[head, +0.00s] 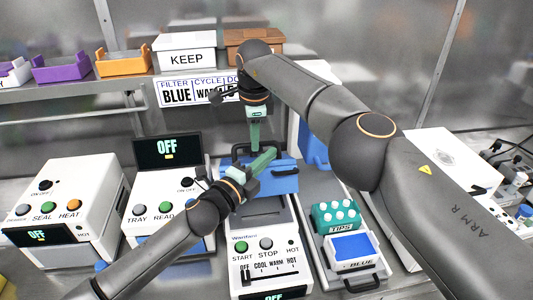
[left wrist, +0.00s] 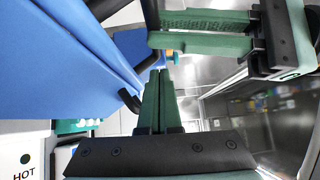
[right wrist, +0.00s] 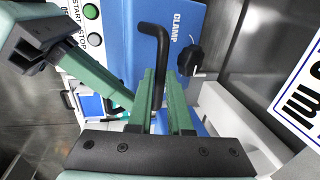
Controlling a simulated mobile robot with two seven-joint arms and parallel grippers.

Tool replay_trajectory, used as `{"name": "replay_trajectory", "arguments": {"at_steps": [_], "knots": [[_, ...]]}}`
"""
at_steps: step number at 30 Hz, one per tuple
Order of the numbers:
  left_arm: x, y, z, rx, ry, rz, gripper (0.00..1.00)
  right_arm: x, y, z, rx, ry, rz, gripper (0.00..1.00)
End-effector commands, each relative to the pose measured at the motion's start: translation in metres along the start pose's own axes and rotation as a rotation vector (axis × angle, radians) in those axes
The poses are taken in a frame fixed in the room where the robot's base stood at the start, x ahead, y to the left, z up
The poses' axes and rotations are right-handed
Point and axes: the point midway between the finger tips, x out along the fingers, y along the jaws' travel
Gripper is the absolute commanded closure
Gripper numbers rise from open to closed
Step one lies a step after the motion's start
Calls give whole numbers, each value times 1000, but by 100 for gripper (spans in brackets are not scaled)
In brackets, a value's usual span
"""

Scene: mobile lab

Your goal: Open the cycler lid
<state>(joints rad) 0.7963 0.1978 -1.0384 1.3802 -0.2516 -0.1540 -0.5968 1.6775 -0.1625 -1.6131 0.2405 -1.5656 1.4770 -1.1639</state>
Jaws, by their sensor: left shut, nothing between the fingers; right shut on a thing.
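The cycler (head: 262,247) is a white machine with START and STOP buttons and a COOL/WARM/HOT slider. Its blue lid (head: 280,181) has a black bar handle, seen in the right wrist view (right wrist: 152,30). The lid fills the left of the left wrist view (left wrist: 60,60); I cannot tell its exact angle. My right gripper (head: 254,146) points down at the lid and is shut on the handle. My left gripper (head: 270,157) is shut and empty, its fingertips close beside the lid and the right gripper. The arms partly hide the lid.
A clamp knob (right wrist: 190,58) sits beside the lid. A sealer (head: 65,210) and another machine with an OFF screen (head: 167,150) stand left. A teal tips box (head: 336,216) and a tray with a blue block (head: 352,247) stand right. Bins line the shelf behind.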

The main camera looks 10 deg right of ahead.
Motion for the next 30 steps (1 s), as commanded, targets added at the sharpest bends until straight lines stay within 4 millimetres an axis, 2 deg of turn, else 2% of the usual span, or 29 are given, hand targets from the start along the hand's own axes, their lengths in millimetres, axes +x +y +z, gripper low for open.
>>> {"name": "replay_trajectory", "arguments": {"at_steps": [1,6,30], "knots": [[4,1,3,0,0,0,100,5,1,-1,0,2,2,100],[9,0,9,-1,1,-1,100,5,1,-1,0,2,2,100],[18,-6,20,-1,-4,1,100,5,2,0,-1,2,8,100]]}}
